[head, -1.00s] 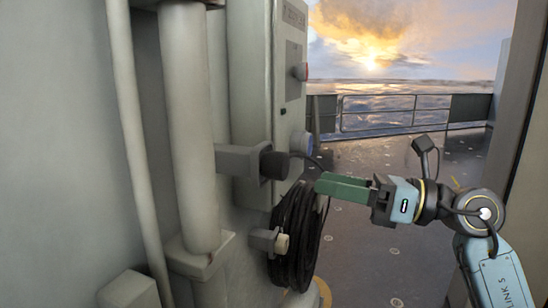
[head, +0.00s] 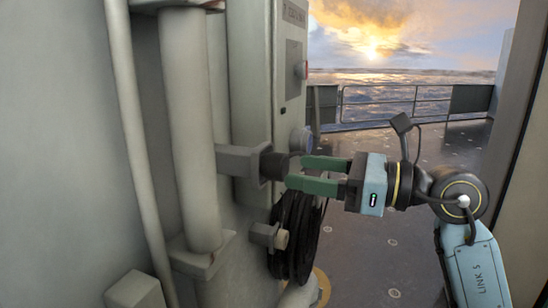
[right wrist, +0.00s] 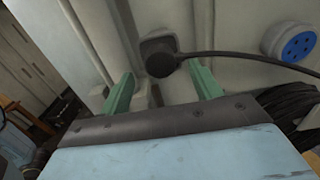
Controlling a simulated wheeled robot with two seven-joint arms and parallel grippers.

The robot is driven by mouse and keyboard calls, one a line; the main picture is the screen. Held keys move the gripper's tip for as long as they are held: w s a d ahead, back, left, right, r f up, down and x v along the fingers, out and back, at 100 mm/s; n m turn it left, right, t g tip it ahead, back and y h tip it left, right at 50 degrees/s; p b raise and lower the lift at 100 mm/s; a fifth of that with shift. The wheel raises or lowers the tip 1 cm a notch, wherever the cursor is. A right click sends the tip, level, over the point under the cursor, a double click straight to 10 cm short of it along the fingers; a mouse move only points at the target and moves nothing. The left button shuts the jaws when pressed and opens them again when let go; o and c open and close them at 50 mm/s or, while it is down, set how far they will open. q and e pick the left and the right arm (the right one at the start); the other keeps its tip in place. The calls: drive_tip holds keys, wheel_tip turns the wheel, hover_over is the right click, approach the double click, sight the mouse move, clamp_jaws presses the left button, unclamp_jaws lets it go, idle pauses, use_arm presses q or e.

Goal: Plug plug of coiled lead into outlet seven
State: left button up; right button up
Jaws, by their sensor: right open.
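The black plug (head: 271,164) sits against a grey box (head: 238,160) on the wall; it also shows in the right wrist view (right wrist: 161,60), between and beyond my fingers. Its lead runs off to the right. The coiled black lead (head: 288,240) hangs below on the wall. A round outlet with a blue face (right wrist: 298,46) is right of the plug in the right wrist view; I cannot read its number. My right gripper (head: 297,171) is open and empty, its green fingertips close to the plug. Its fingers also show in the right wrist view (right wrist: 162,80). My left gripper is not in view.
A grey cabinet (head: 262,75) stands above the plug. A thick vertical pipe (head: 190,130) runs at the left. Open deck (head: 380,240) lies to the right, with a railing (head: 400,100) behind.

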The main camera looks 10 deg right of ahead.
sight(286, 168)
drive_tip(key=shift+p+x, duration=0.3)
drive_tip(key=shift+x, duration=1.95)
drive_tip(key=shift+c, duration=0.3)
drive_tip(key=c, duration=1.3)
drive_tip(key=shift+o, duration=0.2)
drive_tip(key=shift+b+v, duration=1.2)
drive_tip(key=shift+v, duration=1.85)
